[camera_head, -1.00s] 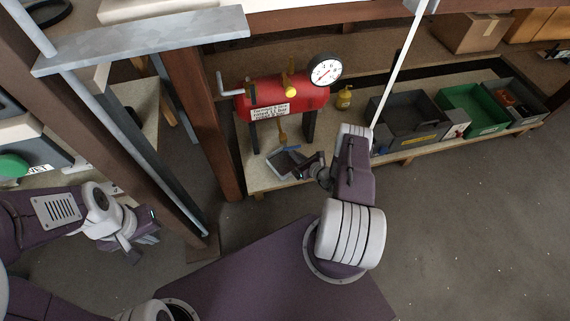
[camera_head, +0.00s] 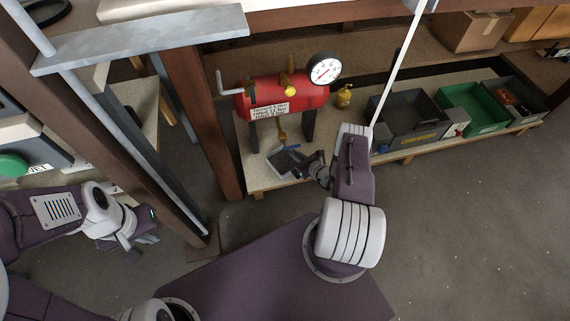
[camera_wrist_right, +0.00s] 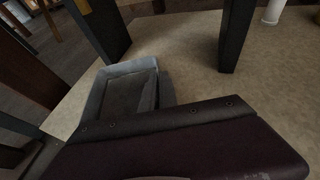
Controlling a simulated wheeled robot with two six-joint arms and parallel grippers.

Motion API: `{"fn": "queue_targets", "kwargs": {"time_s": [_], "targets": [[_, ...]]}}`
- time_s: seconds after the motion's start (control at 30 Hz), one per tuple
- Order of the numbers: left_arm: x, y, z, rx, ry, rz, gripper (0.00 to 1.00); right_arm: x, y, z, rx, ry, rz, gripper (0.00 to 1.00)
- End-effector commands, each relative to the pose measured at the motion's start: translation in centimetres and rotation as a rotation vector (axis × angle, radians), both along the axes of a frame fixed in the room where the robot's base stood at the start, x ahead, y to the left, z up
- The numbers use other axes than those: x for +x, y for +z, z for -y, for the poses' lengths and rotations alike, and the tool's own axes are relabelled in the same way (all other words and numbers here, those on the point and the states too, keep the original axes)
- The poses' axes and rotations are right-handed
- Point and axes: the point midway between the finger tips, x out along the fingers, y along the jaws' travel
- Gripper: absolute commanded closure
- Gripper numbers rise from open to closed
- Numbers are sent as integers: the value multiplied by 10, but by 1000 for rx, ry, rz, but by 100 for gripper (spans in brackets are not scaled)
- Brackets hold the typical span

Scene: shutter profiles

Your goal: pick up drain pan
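The drain pan (camera_head: 272,164) is a small grey, shallow tray on the low bench below the red tank. It also shows in the right wrist view (camera_wrist_right: 95,99), with its raised rim and dark inside. My right gripper (camera_head: 309,167) is at the pan's right side in the head view. In the right wrist view a dark gripper part crosses in front of the pan's near edge and hides it. I cannot tell whether the fingers grip the rim. My left gripper (camera_head: 136,240) is far to the left, away from the pan, with its fingers apart and empty.
The red tank (camera_head: 300,100) with a gauge (camera_head: 325,69) stands on dark legs over the pan. A brown post (camera_head: 207,120) rises on the left.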

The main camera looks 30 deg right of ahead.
Motion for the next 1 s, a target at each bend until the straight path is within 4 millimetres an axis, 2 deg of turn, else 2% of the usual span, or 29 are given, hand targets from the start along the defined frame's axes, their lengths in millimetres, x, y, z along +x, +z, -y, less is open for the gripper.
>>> {"fn": "queue_targets", "kwargs": {"time_s": [0.67, 0.87, 1.0], "targets": [[0, 2, 0, 0, 0, 0, 100, 0, 2, 0, 0, 0, 2, 100], [0, 19, 0, 0, 0, 0, 100, 0, 21, 0, 0, 0, 2, 100], [0, 37, 0, 0, 0, 0, 100, 1, 43, 0, 0, 0, 2, 100]]}}
